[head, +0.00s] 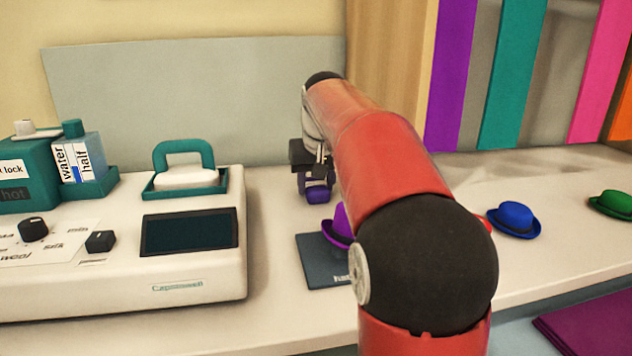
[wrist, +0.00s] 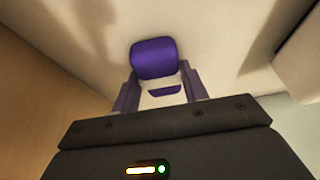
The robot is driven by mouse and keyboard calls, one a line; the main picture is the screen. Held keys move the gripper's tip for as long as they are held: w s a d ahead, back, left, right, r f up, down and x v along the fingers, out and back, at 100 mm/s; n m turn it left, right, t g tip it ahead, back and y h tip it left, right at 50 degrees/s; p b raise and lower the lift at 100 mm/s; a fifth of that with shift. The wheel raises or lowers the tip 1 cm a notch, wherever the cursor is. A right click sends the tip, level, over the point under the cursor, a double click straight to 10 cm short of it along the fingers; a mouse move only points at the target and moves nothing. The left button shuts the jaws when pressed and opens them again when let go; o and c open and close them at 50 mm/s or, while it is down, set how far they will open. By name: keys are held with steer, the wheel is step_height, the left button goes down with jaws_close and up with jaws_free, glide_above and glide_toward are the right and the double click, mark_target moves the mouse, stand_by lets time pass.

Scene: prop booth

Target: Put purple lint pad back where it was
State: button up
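The purple lint pad (head: 318,194) is at the counter behind the dark mat, right under my gripper (head: 316,180) in the head view. In the wrist view the pad (wrist: 154,58) shows as a rounded purple block at my fingertips. My gripper (wrist: 160,85) points down, with its fingers apart and a pale area with a small purple strip between them. I cannot tell whether the fingers press on the pad or only stand beside it, or whether the pad touches the counter.
A purple hat (head: 341,224) sits on a dark mat (head: 318,262), partly hidden by my arm. Blue (head: 514,220) and green (head: 613,203) hats stand to the right. A white machine (head: 120,275), a teal-handled press (head: 185,172) and a bottle (head: 78,155) are left. A grey panel (head: 200,95) stands behind.

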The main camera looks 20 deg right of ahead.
steer(key=o, duration=0.4)
steer(key=v, duration=0.8)
steer(key=shift+s+d+p, duration=0.1)
steer(key=shift+p, duration=0.3)
steer(key=shift+f, duration=0.1)
